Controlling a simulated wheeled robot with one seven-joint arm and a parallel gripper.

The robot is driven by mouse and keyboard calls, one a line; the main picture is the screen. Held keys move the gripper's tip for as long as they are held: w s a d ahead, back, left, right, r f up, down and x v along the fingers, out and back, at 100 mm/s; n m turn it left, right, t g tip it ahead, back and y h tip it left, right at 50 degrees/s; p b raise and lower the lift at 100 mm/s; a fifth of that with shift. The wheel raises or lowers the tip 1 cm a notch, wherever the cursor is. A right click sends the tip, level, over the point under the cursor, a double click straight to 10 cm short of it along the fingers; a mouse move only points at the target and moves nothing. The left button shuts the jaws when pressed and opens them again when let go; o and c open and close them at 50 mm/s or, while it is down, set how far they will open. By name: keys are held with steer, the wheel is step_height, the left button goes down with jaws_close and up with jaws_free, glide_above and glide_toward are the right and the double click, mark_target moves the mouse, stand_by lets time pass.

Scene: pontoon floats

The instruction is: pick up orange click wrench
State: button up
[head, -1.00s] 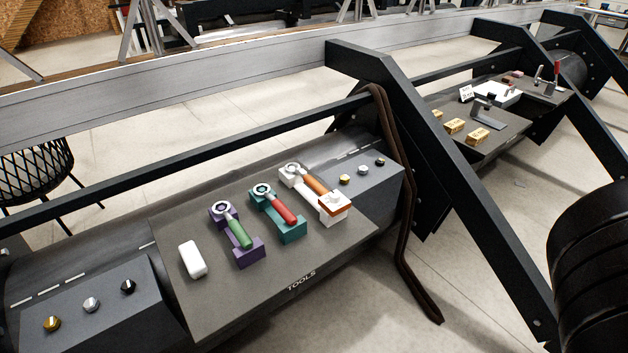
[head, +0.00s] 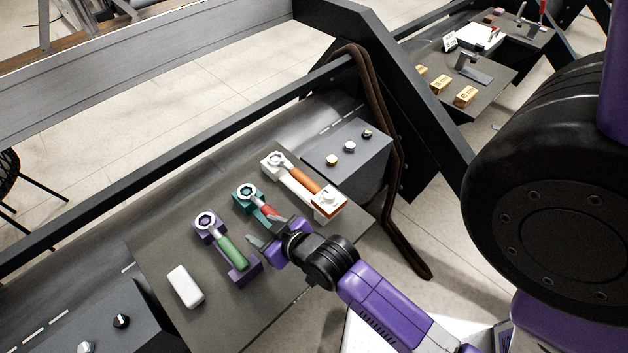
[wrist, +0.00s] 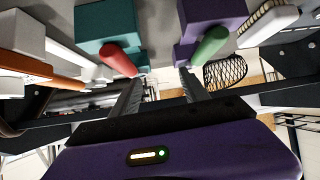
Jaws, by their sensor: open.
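The orange-handled click wrench (head: 305,181) lies in a white holder (head: 325,215) at the right end of the tool board, with its round head toward the back. Its orange handle (wrist: 22,63) also shows at the left of the wrist view. My gripper (head: 268,231) is open and empty, to the left of and nearer than the orange wrench. In the head view it partly hides the red-handled wrench (head: 266,209) in the teal holder. In the wrist view the fingers (wrist: 160,90) point between the red handle (wrist: 118,58) and the green handle (wrist: 209,46).
A green-handled wrench (head: 231,251) sits in a purple holder (head: 242,272) left of my gripper. A white block (head: 185,287) lies farther left on the board (head: 155,262). A box with knobs (head: 345,160) stands right of the board. A dark slanted beam (head: 420,110) rises beyond it.

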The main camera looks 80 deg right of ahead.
steer(key=shift+m+g, duration=0.5)
steer(key=shift+g, duration=0.4)
steer(key=w+d, duration=0.1)
steer(key=d, duration=0.2)
steer(key=d+r+p, duration=0.1)
steer(key=d, duration=0.1)
steer(key=w+d, duration=0.1)
steer(key=d, duration=0.2)
steer(key=shift+w+d+r+p, duration=0.3)
steer(key=shift+w+r+p, duration=0.05)
steer(key=shift+p, duration=0.05)
steer(key=d+g+p, duration=0.2)
steer(key=d+g, duration=0.1)
steer(key=d, duration=0.3)
step_height(320, 180, up, 2)
steer(key=g+y+p, duration=0.2)
steer(key=g+y, duration=0.3)
glide_above(309, 182)
steer(key=shift+s+r+m, duration=0.15)
steer(key=shift+r+m, duration=0.05)
steer(key=shift+m, duration=0.1)
steer(key=shift+s+f, duration=0.15)
steer(key=shift+f, duration=0.85)
steer(key=f, duration=0.3)
steer(key=f+p, duration=0.1)
steer(key=f, duration=0.1)
steer(key=shift+w+f, duration=0.25)
steer(key=shift+f, duration=0.1)
steer(key=shift+c, duration=0.4)
